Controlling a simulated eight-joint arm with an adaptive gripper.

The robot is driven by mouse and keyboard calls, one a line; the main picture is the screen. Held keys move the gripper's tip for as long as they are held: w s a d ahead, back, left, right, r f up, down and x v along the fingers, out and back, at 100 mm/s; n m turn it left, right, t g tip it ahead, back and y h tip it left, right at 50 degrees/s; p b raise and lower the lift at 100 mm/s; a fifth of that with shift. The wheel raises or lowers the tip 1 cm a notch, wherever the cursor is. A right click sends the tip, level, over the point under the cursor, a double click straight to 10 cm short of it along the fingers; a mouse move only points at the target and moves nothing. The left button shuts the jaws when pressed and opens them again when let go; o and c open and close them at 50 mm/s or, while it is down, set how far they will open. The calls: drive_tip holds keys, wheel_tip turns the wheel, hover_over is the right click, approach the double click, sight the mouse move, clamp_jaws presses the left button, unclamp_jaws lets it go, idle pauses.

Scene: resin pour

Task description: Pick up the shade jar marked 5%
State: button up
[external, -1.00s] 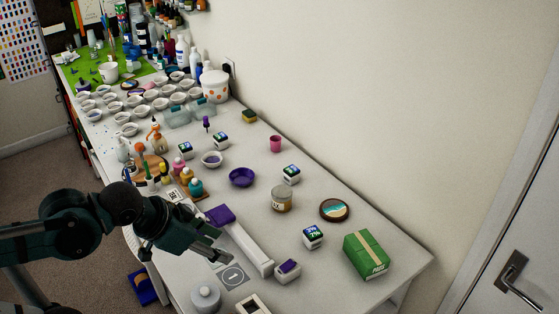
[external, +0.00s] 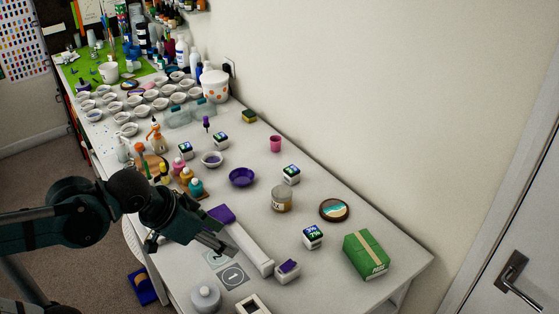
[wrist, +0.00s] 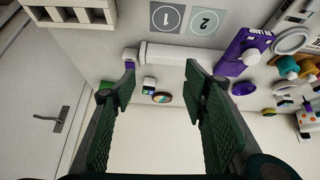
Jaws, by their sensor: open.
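A squat beige jar (external: 281,201) with a pale label and grey lid stands mid-table in the external view. Its dark marking is too small to read surely. A grey-white lidded pot (external: 205,297) stands at the near edge, with no readable mark. My gripper (external: 228,248) is open and empty, low over the near left part of the table, beside the long white box and well apart from the beige jar. In the wrist view its two fingers (wrist: 160,75) are spread. I cannot make out the beige jar there.
A long white box (external: 246,247) and a small purple-topped box (external: 287,271) lie near my gripper. Small labelled cubes (external: 312,237), a purple bowl (external: 242,177), a round coaster (external: 334,210) and a green box (external: 366,254) stand around the beige jar. Cards marked 1 (external: 233,275) and 2 (external: 215,258) lie flat.

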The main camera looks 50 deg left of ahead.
drive_tip(key=w+a+r+n+g+p, duration=0.1)
drive_tip(key=w+a+r+n+p, duration=0.15)
drive_tip(key=w, duration=0.35)
drive_tip(key=w+a+r+n+g+p, duration=0.1)
drive_tip(key=w+r+n, duration=0.15)
drive_tip(key=w, duration=0.25)
drive_tip(key=n+g+h+p, duration=0.4)
drive_tip(key=n+p, duration=0.6)
drive_tip(key=n, duration=0.2)
hover_over(291, 169)
drive_tip(key=a, duration=0.2)
wheel_tip(291, 169, down, 11)
drive_tip(key=shift+s+a+f+n+g, duration=0.1)
drive_tip(key=shift+a+f+n+g, duration=0.25)
drive_tip(key=shift+f, duration=0.2)
drive_tip(key=shift+h, duration=0.3)
drive_tip(key=shift+x, duration=1.3)
